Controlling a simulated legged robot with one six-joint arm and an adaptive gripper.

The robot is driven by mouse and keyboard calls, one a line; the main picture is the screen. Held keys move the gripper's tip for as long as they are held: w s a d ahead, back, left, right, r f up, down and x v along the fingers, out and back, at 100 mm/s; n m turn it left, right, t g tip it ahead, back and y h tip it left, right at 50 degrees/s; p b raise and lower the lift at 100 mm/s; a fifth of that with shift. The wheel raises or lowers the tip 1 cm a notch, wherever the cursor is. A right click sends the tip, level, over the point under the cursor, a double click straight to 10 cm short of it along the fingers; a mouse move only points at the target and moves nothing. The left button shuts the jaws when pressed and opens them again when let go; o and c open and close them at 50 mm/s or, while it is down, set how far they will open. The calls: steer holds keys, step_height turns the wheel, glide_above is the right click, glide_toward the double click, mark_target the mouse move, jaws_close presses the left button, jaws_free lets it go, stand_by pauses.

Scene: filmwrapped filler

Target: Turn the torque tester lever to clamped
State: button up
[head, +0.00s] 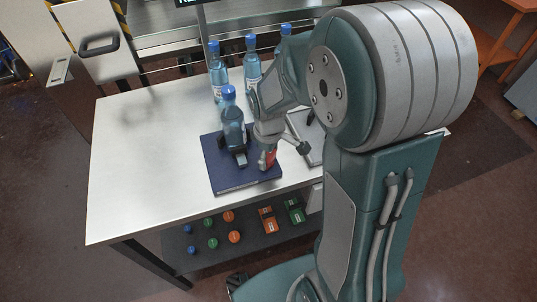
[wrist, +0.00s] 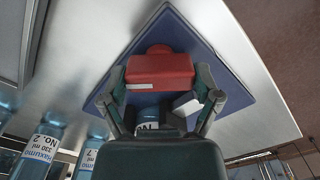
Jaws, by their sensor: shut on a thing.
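The torque tester is a dark blue base plate (head: 235,187) on the table, which also shows in the wrist view (wrist: 235,92). A bottle with a blue cap (head: 233,125) stands upright on it, by a dark holder (head: 239,157). The red lever (head: 268,160) is at the plate's right side in the head view. In the wrist view the red lever (wrist: 160,72) is a block with a rounded end. My gripper (head: 268,149) comes down over it, with a finger on each side, shut on it. Whether the lever is at clamped cannot be told.
Several blue-capped bottles (head: 251,68) stand at the table's back. A grey flat thing (head: 305,135) lies right of the plate, partly hidden by my arm. Coloured caps (head: 234,237) lie on the lower shelf. The table's left side (head: 140,165) is clear.

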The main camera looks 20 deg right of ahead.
steer(key=shift+w, duration=0.1)
stand_by(0.3)
steer(key=o, duration=0.9)
step_height(320, 180, up, 12)
steer(key=shift+a+f, duration=0.1)
stand_by(0.3)
steer(key=s+r+m+t, duration=0.2)
steer(key=s+m, duration=0.1)
steer(key=s, duration=0.1)
steer(key=s+r+m+t, duration=0.1)
steer(key=s+r+m, duration=0.2)
steer(key=s, duration=0.2)
steer(key=s+r+m+t, duration=0.2)
steer(key=s+m, duration=0.1)
steer(key=s, duration=0.2)
steer(key=shift+r+t, duration=0.2)
steer(key=shift+t, duration=0.1)
